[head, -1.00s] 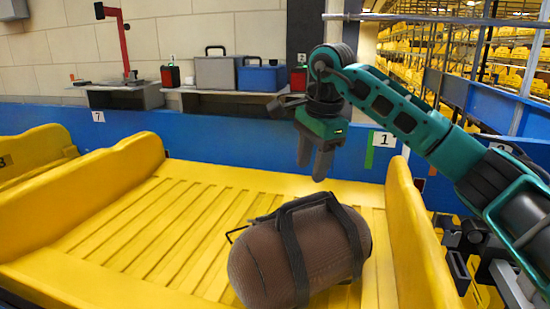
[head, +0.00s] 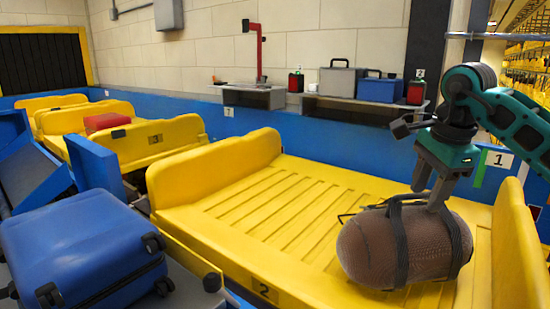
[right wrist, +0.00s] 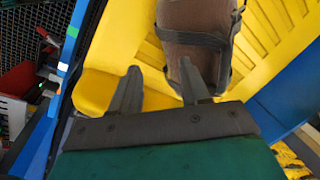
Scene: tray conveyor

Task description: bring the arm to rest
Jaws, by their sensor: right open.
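A brown duffel bag (head: 365,250) with dark straps lies on its side on the yellow tray (head: 235,215) marked 2, near its right end. My right gripper (head: 430,188) is open, with its fingers pointing down at the bag's upper back side. In the head view its fingertips overlap the bag's top edge and strap. In the right wrist view, the two open fingers (right wrist: 158,90) are apart with nothing between them, and the bag (right wrist: 195,15) lies beyond the right finger. I cannot tell whether that finger touches it. My left gripper is out of view.
A blue suitcase (head: 80,250) lies at the front left. Further yellow trays stand behind it, one with a red case (head: 107,122). A blue wall (head: 310,140) runs behind the trays. A shelf (head: 350,103) holds toolboxes. The tray's left part is clear.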

